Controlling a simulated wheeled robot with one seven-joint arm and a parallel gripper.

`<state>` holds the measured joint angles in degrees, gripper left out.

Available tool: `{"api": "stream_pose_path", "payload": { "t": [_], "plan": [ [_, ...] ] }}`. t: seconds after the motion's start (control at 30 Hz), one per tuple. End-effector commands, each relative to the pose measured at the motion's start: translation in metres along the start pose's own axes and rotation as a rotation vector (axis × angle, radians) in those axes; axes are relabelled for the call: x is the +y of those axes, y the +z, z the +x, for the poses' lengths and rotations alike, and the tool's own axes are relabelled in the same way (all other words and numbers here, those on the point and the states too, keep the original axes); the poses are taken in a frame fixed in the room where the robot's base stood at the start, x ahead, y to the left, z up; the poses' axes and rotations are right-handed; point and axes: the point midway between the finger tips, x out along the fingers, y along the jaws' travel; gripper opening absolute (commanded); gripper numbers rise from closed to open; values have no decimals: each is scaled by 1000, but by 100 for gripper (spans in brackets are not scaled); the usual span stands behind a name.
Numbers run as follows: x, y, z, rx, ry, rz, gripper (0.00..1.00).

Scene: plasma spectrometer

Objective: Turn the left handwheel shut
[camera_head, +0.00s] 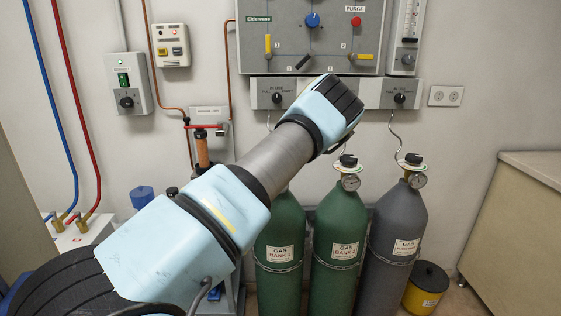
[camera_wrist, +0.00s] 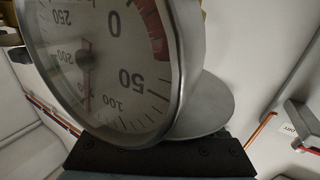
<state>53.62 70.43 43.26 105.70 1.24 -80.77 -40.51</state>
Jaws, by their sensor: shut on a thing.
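The left green cylinder, marked gas bank 1 (camera_head: 279,240), stands against the wall; its top and its handwheel are hidden behind my arm in the head view. In the wrist view, a round pressure gauge (camera_wrist: 105,70) fills the left and middle, very close to the camera, with a grey rounded metal part (camera_wrist: 208,108) behind it. The dark bolted body of my gripper (camera_wrist: 160,158) shows along the bottom edge. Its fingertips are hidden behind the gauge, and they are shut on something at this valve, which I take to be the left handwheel.
The middle green cylinder (camera_head: 339,240) and a grey cylinder (camera_head: 397,235) stand to the right, each with a dark handwheel and gauge. A control panel (camera_head: 312,35) hangs above. A yellow bin (camera_head: 425,289) and a counter (camera_head: 525,225) are at the right.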

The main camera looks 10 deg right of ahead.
Motion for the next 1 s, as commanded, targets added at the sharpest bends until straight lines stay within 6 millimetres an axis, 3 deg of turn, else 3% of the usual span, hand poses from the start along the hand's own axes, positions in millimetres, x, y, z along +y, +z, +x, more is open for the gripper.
{"api": "stream_pose_path", "payload": {
  "t": [1.0],
  "plan": [
    [26,4,-14,3,967,6,18]
  ]
}}
